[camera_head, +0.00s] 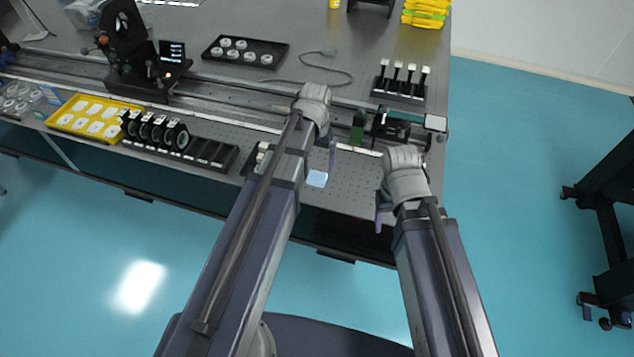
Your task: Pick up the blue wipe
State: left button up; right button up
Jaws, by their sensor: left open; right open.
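The blue wipe (317,178) is a small pale blue square lying flat near the front edge of the optical table (345,199). It lies between my two arms, just right of my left forearm. My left gripper (331,158) is partly hidden behind its own wrist; a finger shows just above and right of the wipe, apart from it in the picture. My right gripper (380,212) is at the table's front edge, right of the wipe, with only part of its fingers showing. Both grippers are open, and I see nothing held in them.
A yellow tray (62,122) and a rack of round optics (225,157) stand to the left. A black tray with white rings (272,47) and a holder with white-topped posts (399,91) stand farther back. Rails cross the table. The tabletop around the wipe is mostly clear.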

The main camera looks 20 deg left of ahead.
aim_at(317, 177)
pick_arm(q)
jog(key=shift+d+f+b, duration=0.2)
jog(key=shift+f+b, duration=2.55)
jog(key=shift+f, duration=0.4)
jog(key=shift+r, duration=0.1)
jog(key=c, duration=1.3)
jog(key=shift+r, duration=0.1)
notch_tip(317, 177, up, 10)
jog(key=p, duration=1)
